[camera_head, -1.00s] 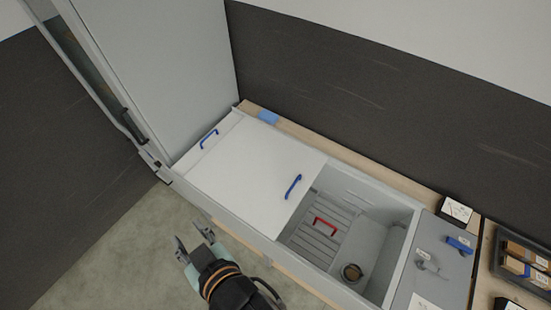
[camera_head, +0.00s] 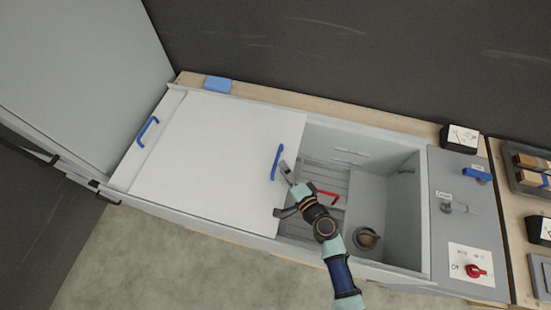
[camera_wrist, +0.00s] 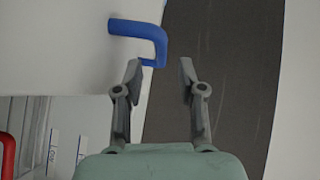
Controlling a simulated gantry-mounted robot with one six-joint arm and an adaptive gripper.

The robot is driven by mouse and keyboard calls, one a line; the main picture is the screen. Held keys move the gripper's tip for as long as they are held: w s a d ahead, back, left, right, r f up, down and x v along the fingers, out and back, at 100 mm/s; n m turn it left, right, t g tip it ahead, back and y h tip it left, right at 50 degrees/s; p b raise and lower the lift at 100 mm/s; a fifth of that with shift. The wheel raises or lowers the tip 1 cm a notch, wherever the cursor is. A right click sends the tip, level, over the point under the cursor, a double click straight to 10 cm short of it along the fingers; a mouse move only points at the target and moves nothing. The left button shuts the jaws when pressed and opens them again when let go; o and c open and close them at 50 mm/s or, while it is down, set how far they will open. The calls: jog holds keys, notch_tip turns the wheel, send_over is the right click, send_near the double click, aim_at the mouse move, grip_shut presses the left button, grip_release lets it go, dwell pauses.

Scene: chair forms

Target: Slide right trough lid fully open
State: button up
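The white trough lid (camera_head: 215,150) lies over the left and middle part of the trough, and the trough's right part is uncovered. A blue bar handle (camera_head: 277,162) stands near the lid's right edge. A second blue handle (camera_head: 148,130) sits on a narrow white panel at the far left. My gripper (camera_head: 282,190) is over the lid's right edge, one finger close to the near end of the blue handle. In the wrist view my gripper (camera_wrist: 161,68) is open and empty, with the blue handle (camera_wrist: 140,32) ahead of the left finger; I cannot tell if they touch.
Inside the uncovered trough are a slatted grate with a red handle (camera_head: 328,197) and a round drain fitting (camera_head: 367,238). A grey panel (camera_head: 450,190) with a blue lever and a red knob is at the right. A tall grey cabinet (camera_head: 85,70) stands at the left.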

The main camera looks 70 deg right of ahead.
aim_at(277, 158)
jog(key=x, duration=0.5)
jog(key=shift+w+d, duration=0.1)
jog(key=shift+w, duration=0.1)
grip_shut()
